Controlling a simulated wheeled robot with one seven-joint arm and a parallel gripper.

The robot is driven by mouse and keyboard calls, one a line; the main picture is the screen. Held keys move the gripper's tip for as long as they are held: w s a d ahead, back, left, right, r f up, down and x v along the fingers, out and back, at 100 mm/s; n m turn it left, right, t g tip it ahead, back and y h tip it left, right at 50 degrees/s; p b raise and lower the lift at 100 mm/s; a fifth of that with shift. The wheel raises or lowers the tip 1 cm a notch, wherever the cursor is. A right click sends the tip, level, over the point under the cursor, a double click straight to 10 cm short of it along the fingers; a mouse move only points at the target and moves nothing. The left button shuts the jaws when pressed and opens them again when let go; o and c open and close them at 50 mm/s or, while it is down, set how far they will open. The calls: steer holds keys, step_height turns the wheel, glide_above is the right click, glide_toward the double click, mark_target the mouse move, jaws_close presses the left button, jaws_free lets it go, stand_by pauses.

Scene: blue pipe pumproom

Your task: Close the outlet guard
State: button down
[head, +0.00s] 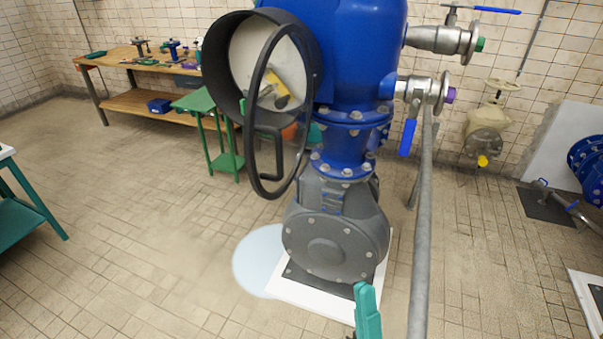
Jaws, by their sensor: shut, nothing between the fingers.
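The outlet guard (249,125) is a dark ring with a bent handle. It stands in front of the black round outlet (213,72) on the blue pump body. The ring is swung out at an angle, apart from the outlet's rim on its lower side. Inside the outlet a pale disc and a yellow part show. My gripper (365,290) is teal and stands low in the picture, in front of the grey pump foot. It is shut and empty, well below and to the right of the guard, not touching it.
A grey vertical pipe (422,220) stands right of the pump. A blue valve lever (407,137) hangs beside it. A small green table (197,101) and a wooden workbench (150,104) are behind left. The tiled floor left of the pump is free.

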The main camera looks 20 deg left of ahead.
step_height(320, 180, up, 10)
steer(key=w+a+n+g+y, duration=0.2)
steer(key=n+g+y, duration=0.7)
steer(key=n+g, duration=1.5)
steer(key=n+t+h, duration=0.3)
steer(key=n+h, duration=0.3)
steer(key=h, duration=0.3)
glide_toward(282, 159)
steer(key=shift+y, duration=0.3)
steer(key=a, duration=0.3)
steer(key=w+a, duration=0.1)
steer(key=a, duration=0.1)
steer(key=shift+w+a+f, duration=0.1)
steer(key=shift+a+f, duration=0.05)
steer(key=shift+a, duration=0.25)
steer(key=shift+w+a, duration=0.1)
steer(key=shift+a, duration=0.1)
steer(key=shift+w, duration=0.25)
